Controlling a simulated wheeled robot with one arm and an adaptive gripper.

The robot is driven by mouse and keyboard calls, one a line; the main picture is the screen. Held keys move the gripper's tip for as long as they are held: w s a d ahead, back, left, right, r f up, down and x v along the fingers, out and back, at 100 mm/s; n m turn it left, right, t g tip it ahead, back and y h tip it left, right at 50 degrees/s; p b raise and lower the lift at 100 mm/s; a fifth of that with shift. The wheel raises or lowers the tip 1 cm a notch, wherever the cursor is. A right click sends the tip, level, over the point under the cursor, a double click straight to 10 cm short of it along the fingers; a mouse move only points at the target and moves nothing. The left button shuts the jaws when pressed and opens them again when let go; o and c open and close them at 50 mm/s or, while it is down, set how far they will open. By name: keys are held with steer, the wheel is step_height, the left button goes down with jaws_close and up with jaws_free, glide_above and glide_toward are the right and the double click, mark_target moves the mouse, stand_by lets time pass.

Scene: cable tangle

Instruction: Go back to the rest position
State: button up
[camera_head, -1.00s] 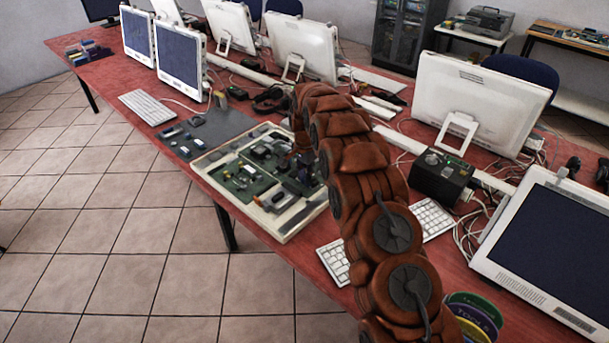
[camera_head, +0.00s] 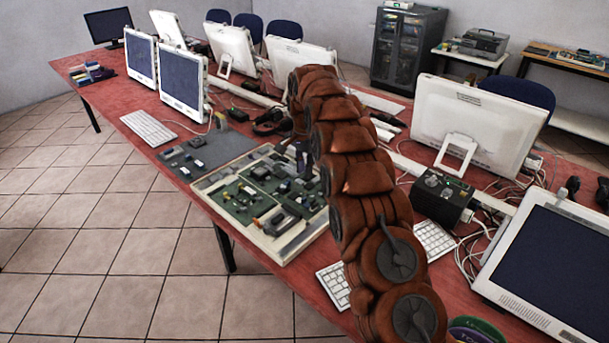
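My brown segmented arm rises from the bottom right of the head view and arches away over the red table (camera_head: 160,107).
White monitors (camera_head: 478,122) and tangled cables line the table's far side. A black box with knobs (camera_head: 440,198) stands right of the arm. Keyboards (camera_head: 148,128) lie along the near edge. A dark grey mat (camera_head: 212,142) lies left of the board. Tiled floor at left is clear.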

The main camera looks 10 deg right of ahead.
stand_by(0.3)
steer(key=s+r+n+g, duration=0.1)
steer(key=s+r+n, duration=0.35)
steer(key=s, duration=0.85)
steer(key=s+r+n, duration=0.2)
steer(key=s+r, duration=0.6)
steer(key=s, duration=0.6)
steer(key=s+f+n, duration=0.2)
steer(key=s, duration=1.1)
steer(key=s+a+f+n, duration=0.1)
steer(key=s+f+n, duration=0.1)
steer(key=s, duration=1.2)
steer(key=shift+s+f+n+g, duration=0.25)
steer(key=shift+f+n+g, duration=0.1)
steer(key=shift+f+g, duration=0.05)
steer(key=shift+o, duration=0.2)
